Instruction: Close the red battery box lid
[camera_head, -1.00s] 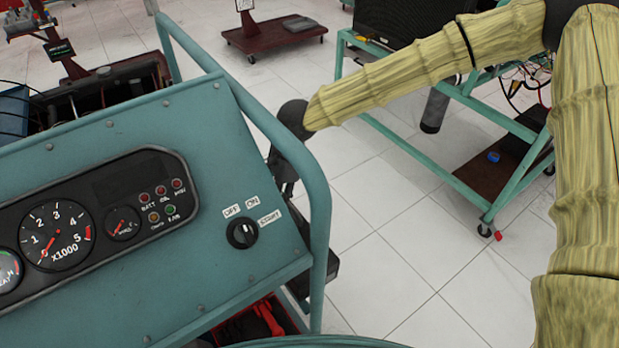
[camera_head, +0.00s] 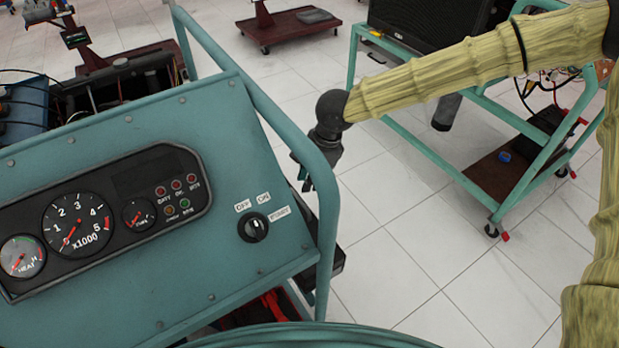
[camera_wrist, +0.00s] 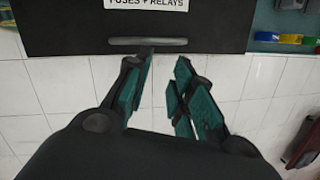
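Something red (camera_head: 272,306) shows low under the teal control panel in the head view, mostly hidden by the panel and frame. I cannot tell whether it is the battery box or how its lid stands. My gripper (camera_head: 305,178) is beside the panel's right edge, partly behind the teal rail. In the wrist view my gripper (camera_wrist: 165,63) has its fingers apart with nothing between them. Its tips are near the lower edge of a black box (camera_wrist: 70,28) labelled "FUSES + RELAYS", which has a grey handle bar (camera_wrist: 147,41). I cannot tell if they touch.
The teal panel (camera_head: 110,240) with gauges and a key switch (camera_head: 253,227) fills the left. A curved teal rail (camera_head: 325,210) runs along its right side. Another teal stand (camera_head: 430,165) is at the right. White floor (camera_head: 385,270) lies open between them.

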